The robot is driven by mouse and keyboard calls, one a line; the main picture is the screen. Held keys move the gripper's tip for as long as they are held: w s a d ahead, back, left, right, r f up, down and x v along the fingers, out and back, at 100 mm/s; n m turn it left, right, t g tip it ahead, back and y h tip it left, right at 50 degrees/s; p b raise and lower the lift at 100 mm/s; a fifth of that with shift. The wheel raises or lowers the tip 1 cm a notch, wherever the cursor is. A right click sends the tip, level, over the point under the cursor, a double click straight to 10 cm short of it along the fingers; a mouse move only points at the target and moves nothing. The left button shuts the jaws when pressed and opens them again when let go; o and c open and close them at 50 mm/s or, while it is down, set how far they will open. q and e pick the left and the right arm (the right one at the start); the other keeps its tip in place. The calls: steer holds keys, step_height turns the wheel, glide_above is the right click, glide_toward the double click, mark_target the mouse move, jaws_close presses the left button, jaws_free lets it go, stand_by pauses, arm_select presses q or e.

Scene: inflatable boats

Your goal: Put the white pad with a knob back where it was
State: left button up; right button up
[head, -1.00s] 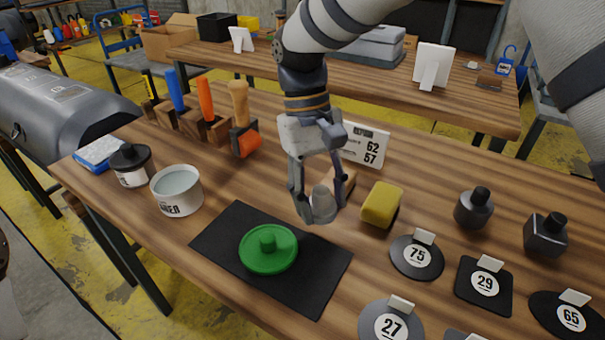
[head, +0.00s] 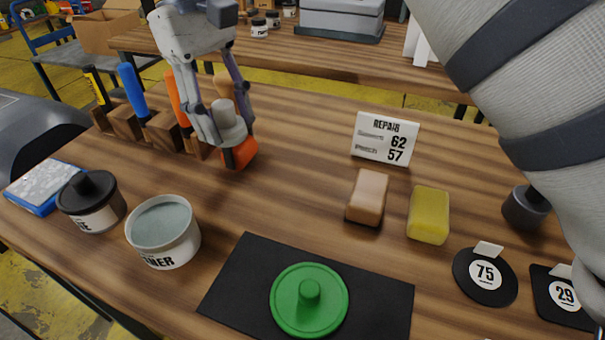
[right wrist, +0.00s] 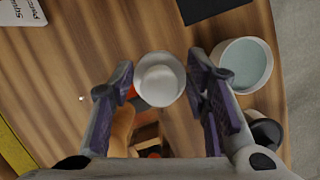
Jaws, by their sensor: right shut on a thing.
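The white pad with a knob (head: 229,122) is held in my right gripper (head: 222,125), in the air in front of the tool holders in the head view. In the right wrist view the white pad (right wrist: 160,80) shows as a pale round shape between the two fingers (right wrist: 162,78). The gripper's fingers partly hide the pad in the head view. A green pad with a knob (head: 309,290) lies on a black mat (head: 235,282) at the front. My left gripper is not in view.
Wooden holders (head: 125,122) with several handled tools stand close behind the pad. A tan block (head: 367,195), yellow sponge (head: 428,214) and repair sign (head: 385,138) are at right.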

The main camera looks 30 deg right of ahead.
steer(key=s+d+f, duration=0.2)
steer(key=d+f, duration=0.1)
steer(key=s+d+f+p, duration=0.1)
steer(key=d+f, duration=0.2)
steer(key=d, duration=0.1)
steer(key=s+d+f+p, duration=0.1)
steer(key=s+d+f, duration=0.1)
steer(key=d+f, duration=0.1)
steer(key=shift+s+d, duration=0.15)
steer(key=shift+s, duration=0.2)
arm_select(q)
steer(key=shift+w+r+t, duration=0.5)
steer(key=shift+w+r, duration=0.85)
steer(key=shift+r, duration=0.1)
arm_select(e)
steer(key=shift+w+f, duration=0.15)
steer(key=shift+f, duration=1.2)
steer(key=shift+f, duration=0.1)
steer(key=o, duration=1.1)
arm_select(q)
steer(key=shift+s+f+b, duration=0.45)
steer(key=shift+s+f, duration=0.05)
arm_select(e)
steer(key=v, duration=1.2)
